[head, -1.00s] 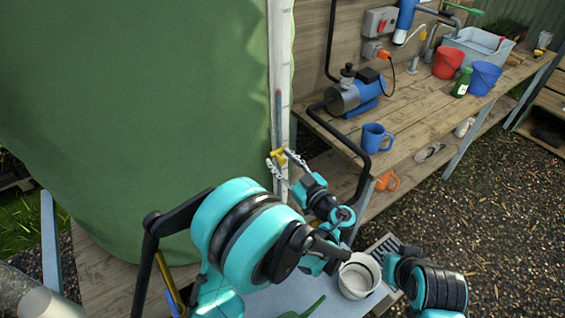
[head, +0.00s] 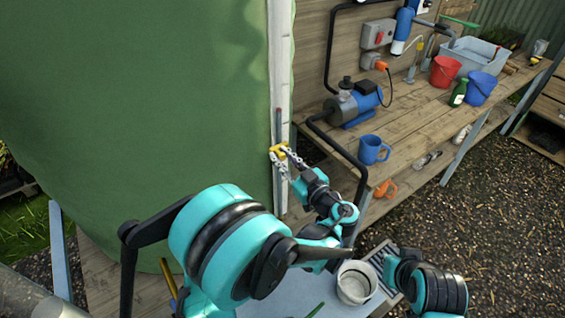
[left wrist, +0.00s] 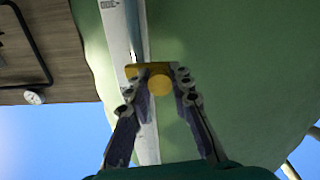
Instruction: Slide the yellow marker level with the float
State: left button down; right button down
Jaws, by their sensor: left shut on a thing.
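The yellow marker (head: 279,151) sits on the white gauge strip (head: 283,60) that runs up the edge of the green tank (head: 140,100). My left gripper (head: 281,155) is shut on it, its two fingers reaching in from the lower right. The marker also shows in the left wrist view (left wrist: 160,85), between the fingertips (left wrist: 158,88) and against the strip. A thin grey tube (head: 278,125) runs along the strip above the marker. A faint reddish tint shows near its upper end; I cannot tell clearly whether that is the float. My right gripper's fingers are not visible.
A wooden bench (head: 430,125) to the right holds a blue pump (head: 355,103), a blue mug (head: 373,149), a red bucket (head: 445,72) and a blue bucket (head: 481,86). A black pipe (head: 345,150) bends down close to my gripper.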

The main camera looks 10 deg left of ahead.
aim_at(282, 154)
pick_arm(q)
notch_tip(282, 154, up, 11)
jog(key=p, duration=0.6)
jog(key=shift+r, duration=0.1)
jog(key=c, duration=1.3)
grip_release()
jog(key=v, duration=0.7)
jog(key=shift+s+d, duration=0.2)
